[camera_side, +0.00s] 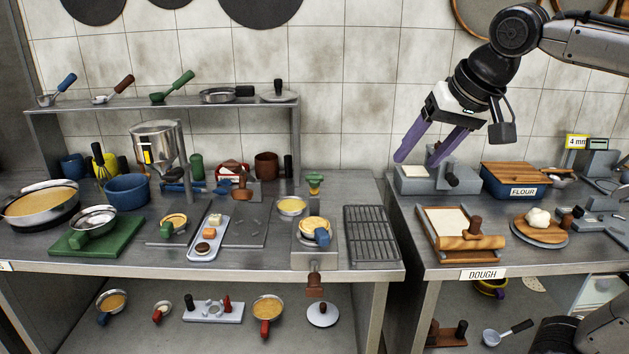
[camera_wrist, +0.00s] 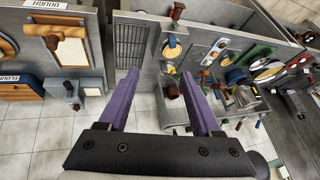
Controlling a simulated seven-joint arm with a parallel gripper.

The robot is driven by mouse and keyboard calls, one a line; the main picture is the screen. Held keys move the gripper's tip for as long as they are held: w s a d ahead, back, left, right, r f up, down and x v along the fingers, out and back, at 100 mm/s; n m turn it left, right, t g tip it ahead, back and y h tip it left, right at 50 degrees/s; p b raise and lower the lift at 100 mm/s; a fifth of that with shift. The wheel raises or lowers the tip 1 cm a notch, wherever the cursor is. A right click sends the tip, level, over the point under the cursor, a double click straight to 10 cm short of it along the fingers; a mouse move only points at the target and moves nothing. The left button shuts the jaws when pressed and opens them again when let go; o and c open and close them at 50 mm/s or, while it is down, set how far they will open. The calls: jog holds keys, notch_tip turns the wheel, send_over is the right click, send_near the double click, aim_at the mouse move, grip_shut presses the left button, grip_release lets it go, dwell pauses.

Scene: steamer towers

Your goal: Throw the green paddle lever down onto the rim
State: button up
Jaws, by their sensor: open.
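A small green paddle-shaped piece (camera_side: 314,181), which looks like the lever, stands up at the back of the left counter, behind a grey stand (camera_side: 316,254) that holds a round pan of yellow filling (camera_side: 314,225). I cannot make out its pivot or which rim belongs to it. A green and yellow spot (camera_wrist: 172,69) in the wrist view may be the same piece. My gripper (camera_side: 421,160) has two purple fingers, spread apart and empty. It hangs to the right of the green piece, over the right counter. The fingers (camera_wrist: 159,74) also show in the wrist view.
A grey block with a dark knob (camera_side: 430,182) sits below my gripper. A wire rack (camera_side: 371,233) lies right of the grey stand. A flour box (camera_side: 515,182) and a dough tray (camera_side: 460,232) occupy the right counter. A shelf (camera_side: 200,101) spans the left counter's back.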

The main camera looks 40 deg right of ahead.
jog(key=w+r+m, duration=0.2)
jog(key=w+r, duration=0.1)
jog(key=w, duration=0.5)
jog(key=m+g+h, duration=0.1)
jog(key=g, duration=0.1)
send_over(315, 187)
jog(key=s+a, duration=0.3)
jog(key=s, duration=0.2)
notch_tip(315, 187, down, 7)
jog(key=x, duration=1.4)
jog(key=shift+w, duration=0.1)
grip_shut()
